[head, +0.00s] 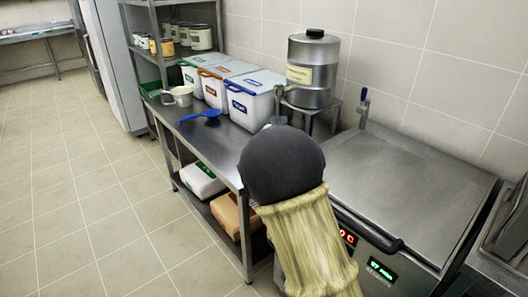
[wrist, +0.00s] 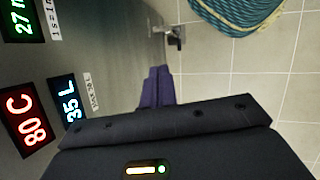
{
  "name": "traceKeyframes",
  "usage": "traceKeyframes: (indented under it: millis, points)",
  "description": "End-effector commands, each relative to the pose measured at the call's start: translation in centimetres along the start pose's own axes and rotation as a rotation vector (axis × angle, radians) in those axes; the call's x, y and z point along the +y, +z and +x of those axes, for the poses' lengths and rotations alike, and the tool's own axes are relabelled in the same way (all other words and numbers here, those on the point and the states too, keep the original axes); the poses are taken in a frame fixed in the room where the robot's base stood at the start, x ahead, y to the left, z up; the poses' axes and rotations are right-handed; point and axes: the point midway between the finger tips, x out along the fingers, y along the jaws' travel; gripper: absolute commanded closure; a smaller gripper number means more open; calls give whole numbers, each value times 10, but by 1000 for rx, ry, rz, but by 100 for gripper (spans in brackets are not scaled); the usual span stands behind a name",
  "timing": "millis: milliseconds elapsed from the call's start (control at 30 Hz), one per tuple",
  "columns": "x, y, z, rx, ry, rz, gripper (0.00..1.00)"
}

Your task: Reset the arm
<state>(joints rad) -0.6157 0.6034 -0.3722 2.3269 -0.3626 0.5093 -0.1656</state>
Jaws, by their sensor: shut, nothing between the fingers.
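My gripper (wrist: 158,72) shows in the wrist view, its dark fingers together and empty. It hangs beside the steel front of a cooking unit. That front carries a red display (wrist: 26,115) reading 80 C, a blue one (wrist: 72,112) reading 35 L and a green one (wrist: 18,20), partly cut off. In the head view my arm's dark rounded link and pale sleeve cover the middle, and the gripper is hidden there. The steel cooking unit (head: 405,180) stands to the right of the arm, its lid down.
A steel counter (head: 225,140) holds lidded white bins (head: 250,105), a blue scoop (head: 203,115) and a steel urn (head: 313,65) on a stand. In the wrist view a metal tap (wrist: 175,36) and a coiled teal hose (wrist: 235,14) lie ahead. Tiled floor (head: 90,200) is clear at left.

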Motion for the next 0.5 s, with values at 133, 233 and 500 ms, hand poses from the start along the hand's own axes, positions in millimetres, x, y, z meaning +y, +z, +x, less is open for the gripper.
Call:
traceKeyframes:
  millis: [133,233,500]
  points:
    - [3,16,-22,131,-108,202,100]
    - [6,27,-38,212,-164,333,100]
    - [16,55,-74,384,-248,618,100]
